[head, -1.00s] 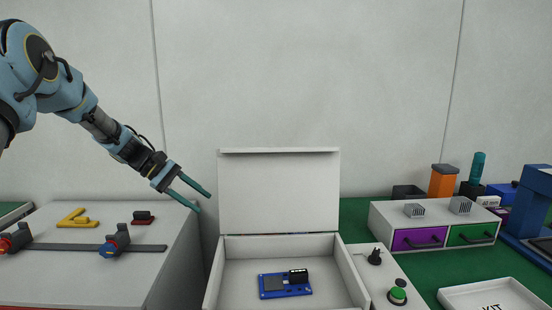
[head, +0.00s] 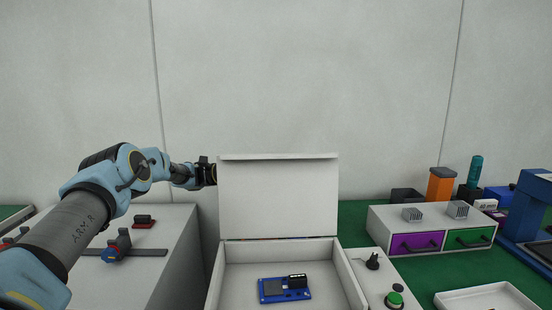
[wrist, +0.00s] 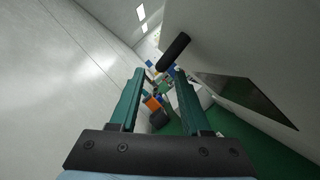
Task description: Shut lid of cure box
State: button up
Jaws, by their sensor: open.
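The white cure box (head: 353,280) stands open at bottom centre in the head view, its lid (head: 278,197) upright at the back. A blue circuit board (head: 285,289) with a black part lies inside. My gripper's dark wrist end (head: 207,172) is at the lid's upper left edge; the fingers are hidden there, apparently behind the lid. In the wrist view my gripper (wrist: 159,72) is open, with two teal fingers apart and nothing held between them. A large pale panel, likely the lid's back, fills the right side of that view. I cannot tell whether a finger touches it.
Right of the box is a panel with a black knob (head: 373,262) and green button (head: 394,299). Beyond it are a purple-and-green drawer unit (head: 378,222), an orange container (head: 441,185) and a white tray (head: 490,298). A grey bench (head: 170,240) is at left. The wall is close behind.

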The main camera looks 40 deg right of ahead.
aim_at(276, 163)
jog(key=p+x, duration=0.1)
jog(key=x, duration=0.3)
jog(key=shift+s+d+r, duration=0.1)
jog(key=shift+s+r, duration=0.05)
jog(key=shift+r, duration=0.1)
jog(key=shift+s+d+p, duration=0.35)
jog(key=shift+s+p, duration=0.1)
jog(key=shift+s, duration=0.05)
jog(key=shift+c, duration=0.3)
grip_shut()
dwell(0.5)
